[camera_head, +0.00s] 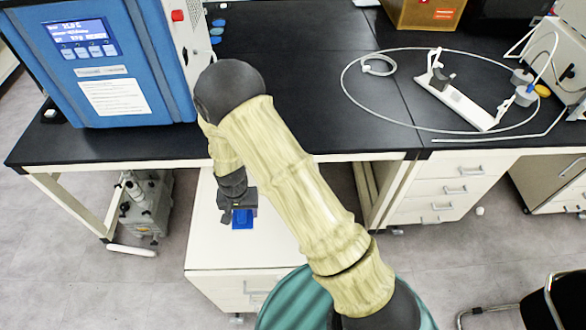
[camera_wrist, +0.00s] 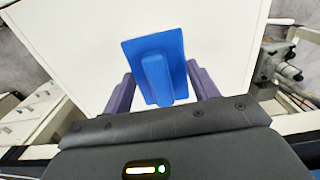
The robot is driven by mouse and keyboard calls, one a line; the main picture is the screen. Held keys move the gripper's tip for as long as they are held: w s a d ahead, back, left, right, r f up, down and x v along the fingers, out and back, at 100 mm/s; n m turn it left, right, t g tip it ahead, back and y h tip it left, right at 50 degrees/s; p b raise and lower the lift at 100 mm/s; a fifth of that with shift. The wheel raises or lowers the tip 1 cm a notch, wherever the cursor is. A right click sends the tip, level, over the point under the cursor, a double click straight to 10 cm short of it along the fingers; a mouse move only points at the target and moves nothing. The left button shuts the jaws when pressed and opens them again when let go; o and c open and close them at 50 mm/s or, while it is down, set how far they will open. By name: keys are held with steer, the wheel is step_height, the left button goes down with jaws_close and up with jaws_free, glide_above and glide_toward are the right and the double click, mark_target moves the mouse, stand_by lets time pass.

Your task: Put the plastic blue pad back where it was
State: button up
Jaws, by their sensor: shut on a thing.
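The blue plastic pad (camera_wrist: 136,52) is a flat plate with a raised grip along its middle. In the wrist view it lies between the two fingers of my gripper (camera_wrist: 160,90), which is shut on it. In the head view my gripper (camera_head: 238,214) points down over the white top of a low cabinet (camera_head: 215,245), with the blue pad (camera_head: 242,225) just at its tip. I cannot tell whether the pad touches the cabinet top or hangs slightly above it. Part of the pad is hidden by my gripper in the head view.
A blue machine (camera_head: 110,95) with a screen stands on the black bench (camera_head: 300,60) at left. Several small blue pieces (camera_head: 217,31) lie beside it. A tube loop and white stand (camera_head: 455,100) are at right. A pump (camera_head: 147,205) stands on the floor.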

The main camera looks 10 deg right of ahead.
steer(key=w+d, duration=0.2)
steer(key=d, duration=0.9)
steer(key=w+d+f+n, duration=0.1)
steer(key=w+d, duration=0.2)
steer(key=d, duration=0.8)
steer(key=shift+w+a, duration=0.15)
